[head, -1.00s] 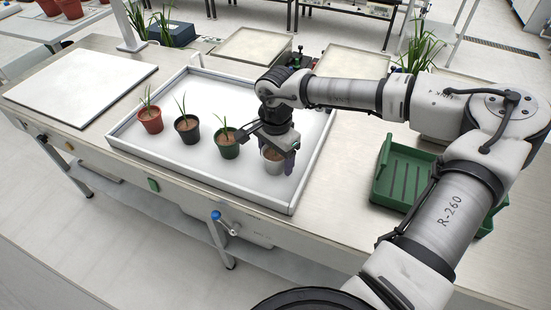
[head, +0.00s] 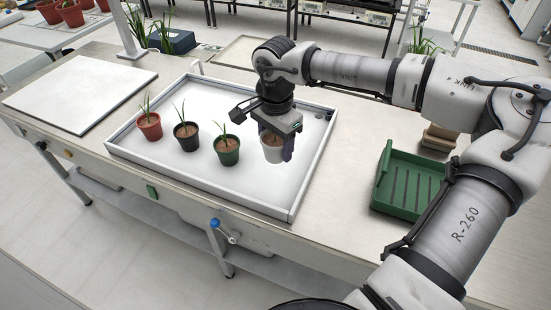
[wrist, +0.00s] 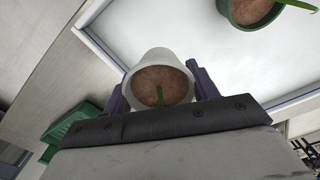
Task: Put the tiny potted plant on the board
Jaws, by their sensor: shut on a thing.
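A small white pot (head: 272,154) with brown soil is held between the fingers of my gripper (head: 274,148), over the right part of the white tray. In the wrist view the white pot (wrist: 160,80) sits upright between the two purple fingers of my gripper (wrist: 162,88), with one short green sprout in its soil. In the head view it appears raised a little off the tray floor; my gripper hides its upper part. The board (head: 80,92), a flat white slab, lies on the left of the bench, outside the tray.
The white tray (head: 200,205) has raised rims and also holds a red pot (head: 149,127), a black pot (head: 186,136) and a green pot (head: 227,151), each with taller leaves, left of my gripper. A green crate (head: 408,180) stands at the right.

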